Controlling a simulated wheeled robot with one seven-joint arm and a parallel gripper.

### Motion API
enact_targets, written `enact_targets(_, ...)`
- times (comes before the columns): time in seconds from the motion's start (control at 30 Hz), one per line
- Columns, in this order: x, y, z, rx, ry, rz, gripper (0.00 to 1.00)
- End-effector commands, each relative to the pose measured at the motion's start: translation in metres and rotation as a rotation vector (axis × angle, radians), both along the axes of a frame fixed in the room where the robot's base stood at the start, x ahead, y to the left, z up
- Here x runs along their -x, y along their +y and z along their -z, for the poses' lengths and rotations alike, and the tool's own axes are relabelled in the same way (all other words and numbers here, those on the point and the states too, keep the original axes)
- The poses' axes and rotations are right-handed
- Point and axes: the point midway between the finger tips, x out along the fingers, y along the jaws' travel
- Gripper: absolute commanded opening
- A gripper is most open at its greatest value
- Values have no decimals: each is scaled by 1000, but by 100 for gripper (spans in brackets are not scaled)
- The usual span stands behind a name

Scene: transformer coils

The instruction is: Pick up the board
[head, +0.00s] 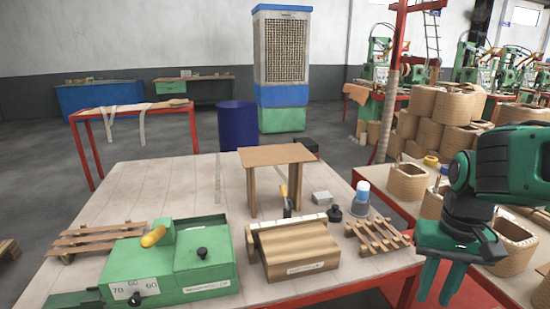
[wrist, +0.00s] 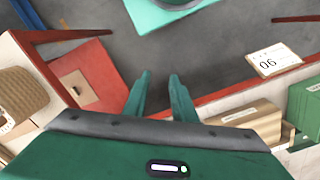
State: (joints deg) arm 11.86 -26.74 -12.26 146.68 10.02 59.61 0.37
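A flat brown board (head: 275,155) lies level across upright wooden pieces near the middle of the worktable (head: 120,190), forming a small bench shape. It cannot be made out in the wrist view. My gripper (head: 441,283) hangs pointing down off the right edge of the worktable, well to the right of the board and lower than it. In the wrist view my gripper (wrist: 160,76) has its two green fingers apart with nothing between them, above the grey floor.
Coils (head: 408,182) crowd the red-framed table at right. The worktable's left rear is clear.

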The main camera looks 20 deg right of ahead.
Motion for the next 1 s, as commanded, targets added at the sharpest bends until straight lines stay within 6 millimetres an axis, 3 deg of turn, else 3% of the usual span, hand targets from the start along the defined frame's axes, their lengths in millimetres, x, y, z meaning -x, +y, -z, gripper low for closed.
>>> enact_targets(0.1,7,1,-3,2,-25,-12,24)
enact_targets(0.23,-19,2,5,6,-68,-58,24)
enact_targets(0.47,-96,25,26,-30,-239,-177,24)
enact_targets(0.63,-152,58,36,-102,-388,-235,24)
enact_targets(0.83,-210,102,38,-227,-568,-252,24)
enact_targets(1.0,-253,137,28,-358,-726,-215,24)
